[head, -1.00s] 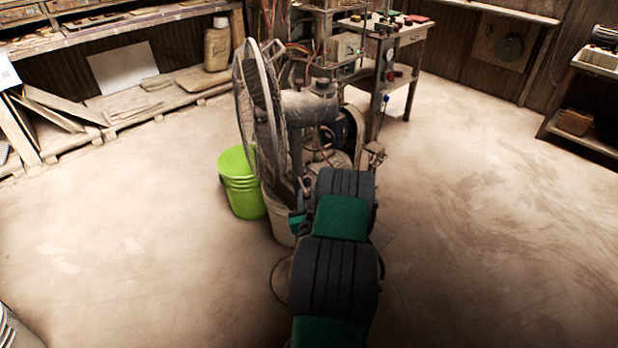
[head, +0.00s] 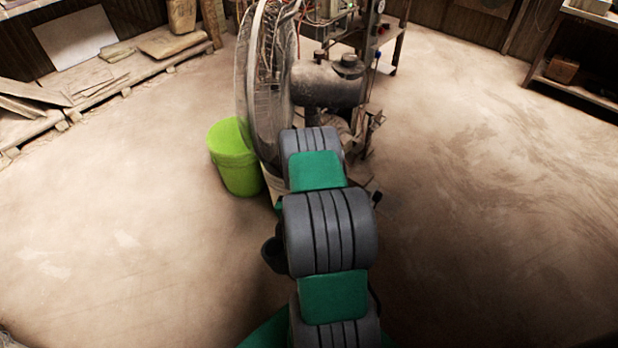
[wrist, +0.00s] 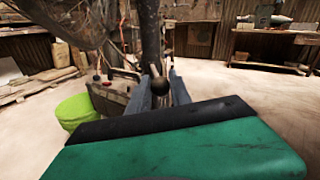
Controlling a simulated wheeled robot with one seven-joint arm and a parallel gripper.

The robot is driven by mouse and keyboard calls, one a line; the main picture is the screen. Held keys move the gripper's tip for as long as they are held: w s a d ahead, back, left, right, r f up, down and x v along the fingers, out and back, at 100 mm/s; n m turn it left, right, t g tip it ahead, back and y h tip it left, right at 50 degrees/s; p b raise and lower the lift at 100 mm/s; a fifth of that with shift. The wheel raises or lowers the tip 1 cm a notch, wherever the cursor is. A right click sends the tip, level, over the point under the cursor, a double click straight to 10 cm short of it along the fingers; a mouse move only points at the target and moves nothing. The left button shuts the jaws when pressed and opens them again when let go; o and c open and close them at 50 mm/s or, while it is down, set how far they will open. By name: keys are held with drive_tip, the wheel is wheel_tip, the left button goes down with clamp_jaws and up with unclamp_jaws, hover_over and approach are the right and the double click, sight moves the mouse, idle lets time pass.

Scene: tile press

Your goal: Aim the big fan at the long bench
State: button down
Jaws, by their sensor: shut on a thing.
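The big fan (head: 256,90) stands at the top centre of the head view. Its dusty wire cage is seen nearly edge-on and faces left, with the motor housing (head: 325,84) on its right side. My arm covers the fan's lower part and my gripper in the head view. In the wrist view my gripper (wrist: 162,88) is shut on a dark round knob (wrist: 160,86) in front of the fan's pole (wrist: 151,35). A long low bench (head: 100,88) with boards runs along the left wall; I cannot tell whether it is the long bench meant.
Machinery and a metal stand (head: 385,45) are behind the fan. A shelf unit (head: 580,85) is at the right. The floor on both sides is clear.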

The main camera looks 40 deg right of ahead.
drive_tip(key=shift+d+r, duration=0.1)
drive_tip(key=shift+d, duration=0.1)
drive_tip(key=c, duration=1.5)
unclamp_jaws()
drive_tip(key=o, duration=0.3)
